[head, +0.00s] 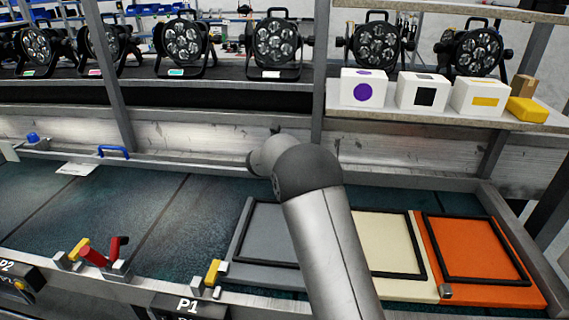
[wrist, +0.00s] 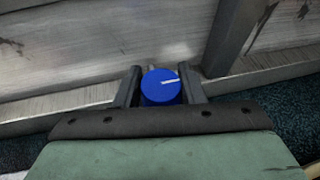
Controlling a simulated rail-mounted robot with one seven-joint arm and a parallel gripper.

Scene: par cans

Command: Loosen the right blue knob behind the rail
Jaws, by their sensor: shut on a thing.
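The right blue knob (wrist: 158,90) shows in the wrist view, round, with a white line on its face pointing right and slightly up. My gripper (wrist: 161,84) has one dark finger on each side of it and is shut on it. The knob sits at the metal rail (wrist: 72,103), in front of a scuffed grey panel. In the head view my arm hides the gripper and this knob. Another blue knob (head: 33,137) stands at the far left of that view.
A blue handle (head: 113,151) is on the rail left of my arm. A grey tray (head: 262,236), a cream tray (head: 428,292) and an orange tray (head: 486,250) lie below. White boxes (head: 363,88) and several par cans (head: 275,42) stand behind. A metal post (wrist: 228,38) rises close right of the knob.

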